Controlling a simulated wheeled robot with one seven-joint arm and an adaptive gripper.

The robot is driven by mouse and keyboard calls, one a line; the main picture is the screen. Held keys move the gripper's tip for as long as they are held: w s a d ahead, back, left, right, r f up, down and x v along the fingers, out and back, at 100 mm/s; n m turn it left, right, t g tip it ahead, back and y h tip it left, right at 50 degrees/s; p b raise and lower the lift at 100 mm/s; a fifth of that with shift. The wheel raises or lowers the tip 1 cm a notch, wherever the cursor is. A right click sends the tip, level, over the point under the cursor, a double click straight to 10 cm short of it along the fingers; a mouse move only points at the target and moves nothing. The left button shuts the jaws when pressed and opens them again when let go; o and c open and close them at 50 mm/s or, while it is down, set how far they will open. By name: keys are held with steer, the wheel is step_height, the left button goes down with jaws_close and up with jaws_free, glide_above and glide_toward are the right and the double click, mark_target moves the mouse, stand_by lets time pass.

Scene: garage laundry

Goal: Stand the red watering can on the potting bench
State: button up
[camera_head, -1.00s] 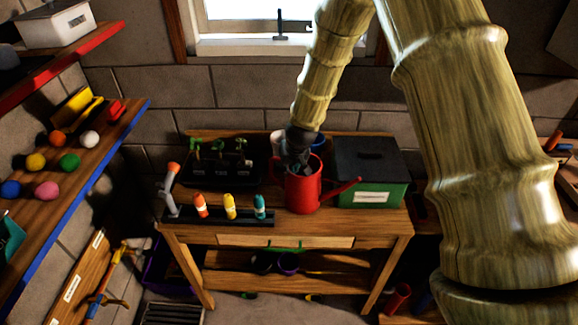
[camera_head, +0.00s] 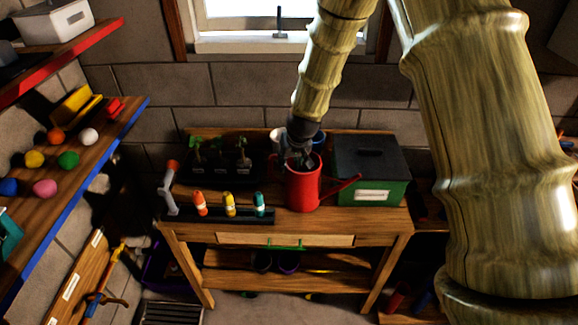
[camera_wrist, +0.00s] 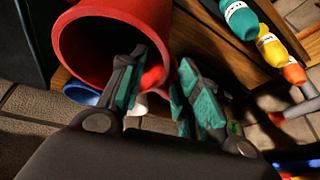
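The red watering can (camera_head: 303,190) appears upright on the wooden potting bench (camera_head: 375,217), with its spout toward the right. My gripper (camera_head: 300,160) is just above the can's mouth and handle side. In the wrist view, the can's open mouth and rim (camera_wrist: 105,12) fill the upper left. My gripper's teal-padded fingers (camera_wrist: 168,75) are spread apart, close to the rim, with some red of the can showing between them. Whether a finger touches the can is unclear. The can's base is not visible in the wrist view.
A green bin with a dark lid (camera_head: 372,172) stands close to the can's right. A rack of orange, yellow and teal bottles (camera_head: 235,216) is at its left. Dark seedling trays (camera_head: 215,170) and a blue pot (camera_head: 318,140) are behind. A window is above.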

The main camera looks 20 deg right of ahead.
steer(key=b+v, duration=0.2)
steer(key=v, duration=0.7)
steer(key=shift+r, duration=0.15)
steer(key=s+d+f+g+h, duration=0.1)
steer(key=s+d+f, duration=0.1)
steer(key=s+f, duration=0.8)
steer(key=s+d+f+g, duration=0.1)
steer(key=s+f, duration=0.6)
steer(key=f, duration=0.7)
steer(key=s+f+g, duration=0.1)
steer(key=s+f, duration=0.5)
steer(key=s, duration=0.7)
steer(key=s+f+g, duration=0.1)
steer(key=s+f, duration=0.6)
steer(key=s, duration=0.6)
steer(key=shift+f+g, duration=0.2)
steer(key=shift+g, duration=0.1)
steer(key=shift+s+f, duration=0.1)
step_height(320, 180, down, 3)
steer(key=b, duration=0.3)
steer(key=shift+f+b, duration=0.15)
steer(key=shift+b, duration=0.2)
